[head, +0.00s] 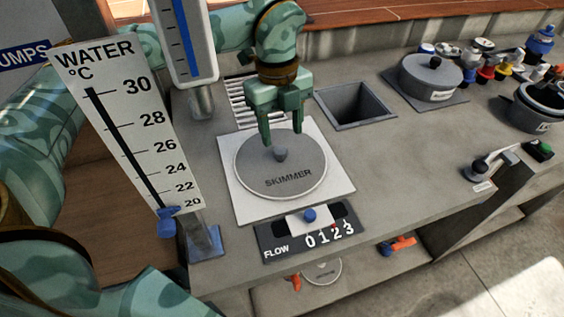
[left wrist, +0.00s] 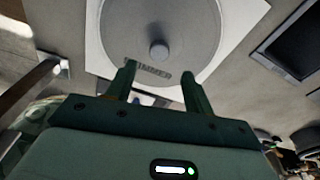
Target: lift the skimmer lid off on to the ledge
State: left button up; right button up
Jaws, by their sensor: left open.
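The skimmer lid (head: 262,176) is a round grey disc lettered SKIMMER, with a small knob (head: 281,155) at its middle. It lies flat on a white square plate (head: 338,186) on the grey ledge (head: 400,175). My left gripper (head: 283,138) is open above the lid, its fingertips close to the knob in the head view. In the left wrist view the lid (left wrist: 190,25) and the knob (left wrist: 159,50) show beyond the fingertips, with nothing between the fingers. I cannot tell whether a finger touches the knob. My right gripper does not show.
A square open pit (head: 354,104) and a slotted grate (head: 240,103) lie behind the lid. A water gauge (head: 130,125) stands at left, and a flow slider panel (head: 310,231) in front. A lidded pot (head: 430,78) stands at right. The ledge right of the plate is clear.

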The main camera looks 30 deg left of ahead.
aim_at(280, 149)
pick_arm(q)
notch_tip(280, 149, down, 6)
jog(key=shift+a+r+b, duration=0.15)
jog(key=shift+b, duration=1)
jog(key=shift+r, duration=0.1)
jog(key=shift+s, duration=0.1)
jog(key=shift+c, duration=0.2)
grip_shut()
notch_tip(280, 149, up, 10)
jog(key=p, duration=0.3)
